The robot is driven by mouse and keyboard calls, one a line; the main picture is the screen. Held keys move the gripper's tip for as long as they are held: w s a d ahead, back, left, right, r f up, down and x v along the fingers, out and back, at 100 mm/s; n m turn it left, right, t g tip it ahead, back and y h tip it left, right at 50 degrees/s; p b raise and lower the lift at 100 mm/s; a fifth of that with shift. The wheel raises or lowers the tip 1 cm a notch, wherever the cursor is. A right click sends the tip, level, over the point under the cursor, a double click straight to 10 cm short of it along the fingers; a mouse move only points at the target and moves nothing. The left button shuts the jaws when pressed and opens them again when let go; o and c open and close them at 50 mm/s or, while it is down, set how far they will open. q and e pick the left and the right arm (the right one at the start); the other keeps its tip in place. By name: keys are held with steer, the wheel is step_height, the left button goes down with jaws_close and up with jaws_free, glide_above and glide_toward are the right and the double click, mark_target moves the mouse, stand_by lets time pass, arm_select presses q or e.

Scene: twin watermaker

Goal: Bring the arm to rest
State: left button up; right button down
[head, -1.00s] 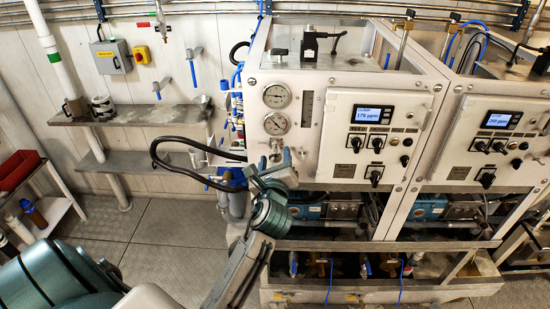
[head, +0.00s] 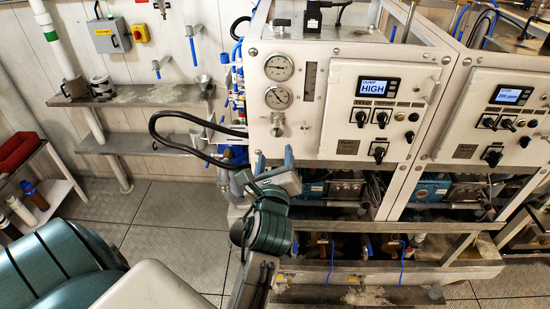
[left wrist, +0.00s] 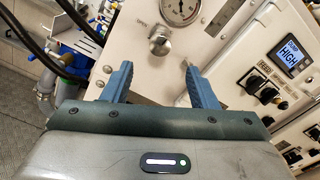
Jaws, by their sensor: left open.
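My left gripper (head: 275,160) is open and empty in the head view, in front of the left cabinet just below its round knob (head: 278,128). In the left wrist view both blue fingers (left wrist: 160,75) stand apart with nothing between them. The knob (left wrist: 159,40) shows beyond the fingertips, clear of them, beside the word OPEN. My left arm (head: 268,232) comes up from the bottom of the head view, bent at the wrist. My right gripper is not in view.
Pressure gauges (head: 278,98) sit above the knob. The left cabinet's display (head: 378,87) reads HIGH. A black hose (head: 165,140) loops left of my gripper. The floor (head: 170,260) left of the cabinet is mostly clear.

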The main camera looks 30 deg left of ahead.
arm_select(q)
steer(key=w+d+f+n+g+h+b, duration=0.2)
steer(key=d+f+n+h, duration=0.1)
steer(key=f, duration=1.6)
steer(key=w+d+f+n+g+h+b, duration=0.2)
steer(key=d+f+h, duration=0.1)
steer(key=f, duration=1.5)
steer(key=s+f+n+g+h+b, duration=0.15)
steer(key=s+f, duration=0.25)
steer(key=f, duration=0.4)
steer(key=s+f+n+g+b, duration=0.1)
steer(key=s+f+n, duration=0.2)
steer(key=f, duration=0.5)
steer(key=s+f+n+g+h+b, duration=0.15)
steer(key=s+f, duration=0.25)
steer(key=f, duration=0.4)
steer(key=s+a+f+n+g+b, duration=0.1)
steer(key=s+a+f+n+g, duration=0.1)
steer(key=s+f+n, duration=0.2)
steer(key=s+a+f+n+g+b, duration=0.1)
steer(key=s+f+n, duration=0.3)
steer(key=s+f, duration=0.7)
steer(key=s+a+f+n+g+b, duration=0.1)
steer(key=s+a+f+n+g, duration=0.2)
steer(key=s+f, duration=0.5)
steer(key=s+a+n, duration=0.1)
steer(key=s+n, duration=0.1)
steer(key=s, duration=0.9)
steer(key=shift+f, duration=0.2)
steer(key=shift+w, duration=0.1)
